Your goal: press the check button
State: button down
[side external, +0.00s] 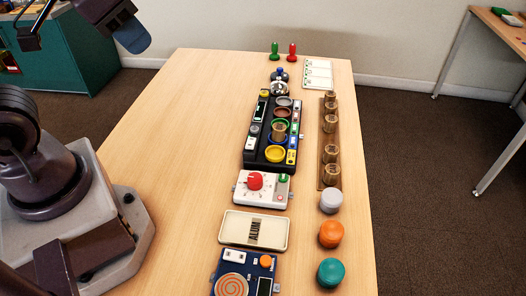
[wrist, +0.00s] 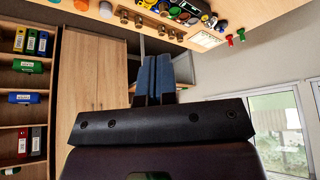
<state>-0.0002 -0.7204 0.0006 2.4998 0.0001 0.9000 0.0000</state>
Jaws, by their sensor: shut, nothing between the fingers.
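No label reading "check" can be made out in either view, so I cannot tell which button it is. My gripper (side external: 133,36) is high at the top left, well away from all of these. In the wrist view its blue fingers (wrist: 154,75) are together and empty.
Several wooden pieces stand on a wooden strip (side external: 322,180). Grey, orange and teal round pieces (side external: 330,233) stand at the right edge. A tray (side external: 236,228), a silver bell-like thing (side external: 279,88), green and red pegs (side external: 291,54) and a white card (side external: 318,74) also show. The table's left side (side external: 190,150) is clear.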

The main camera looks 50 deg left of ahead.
notch_tip(320, 180, down, 3)
jog(key=w+g, duration=0.2)
jog(key=w, duration=0.1)
jog(key=n+t+y, duration=0.4)
jog(key=n+t, duration=0.1)
jog(key=n, duration=0.9)
send_over(262, 92)
notch_tip(262, 92, down, 14)
jog(key=shift+f, duration=0.2)
jog(key=shift+f, duration=0.1)
jog(key=shift+f, duration=4.35)
